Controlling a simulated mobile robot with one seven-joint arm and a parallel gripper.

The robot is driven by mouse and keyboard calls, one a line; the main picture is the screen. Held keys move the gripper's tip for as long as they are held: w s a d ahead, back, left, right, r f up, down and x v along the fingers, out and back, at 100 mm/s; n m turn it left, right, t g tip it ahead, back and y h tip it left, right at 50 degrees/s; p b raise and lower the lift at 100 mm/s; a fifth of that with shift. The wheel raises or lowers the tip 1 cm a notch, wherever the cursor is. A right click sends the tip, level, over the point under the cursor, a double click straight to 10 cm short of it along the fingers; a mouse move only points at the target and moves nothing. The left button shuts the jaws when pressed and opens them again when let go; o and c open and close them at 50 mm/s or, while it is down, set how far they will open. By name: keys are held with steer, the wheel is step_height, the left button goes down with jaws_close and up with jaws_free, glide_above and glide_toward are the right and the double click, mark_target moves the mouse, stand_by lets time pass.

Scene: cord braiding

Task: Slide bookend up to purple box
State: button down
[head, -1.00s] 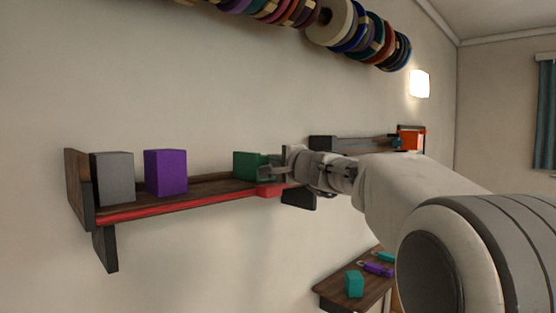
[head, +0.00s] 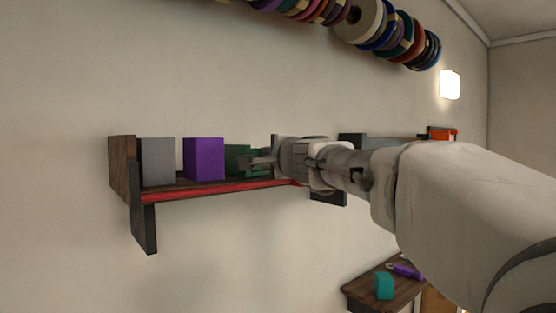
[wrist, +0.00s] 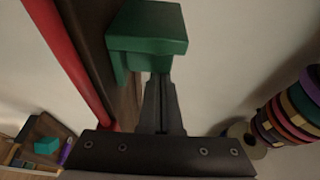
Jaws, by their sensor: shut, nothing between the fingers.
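The green bookend (head: 236,158) stands on the wall shelf, just right of the purple box (head: 204,160). In the head view their edges nearly meet; I cannot tell whether they touch or a thin gap is left. My gripper (head: 258,162) is shut and empty, at the bookend's right side. In the wrist view the closed fingertips (wrist: 160,82) reach the near side of the bookend (wrist: 147,28) and appear to be against it. The purple box is not visible in the wrist view.
A grey box (head: 158,163) stands left of the purple box, near the shelf's wooden left end panel (head: 122,163). A red strip (head: 200,192) runs along the shelf's front edge. A lower shelf (head: 375,287) holds a teal block (head: 383,286). Spools (head: 395,38) hang above.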

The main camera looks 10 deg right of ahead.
mark_target(254, 153)
steer(key=shift+s+a, duration=0.45)
steer(key=shift+a, duration=0.2)
steer(key=shift+s+a, duration=0.4)
steer(key=shift+a, duration=0.2)
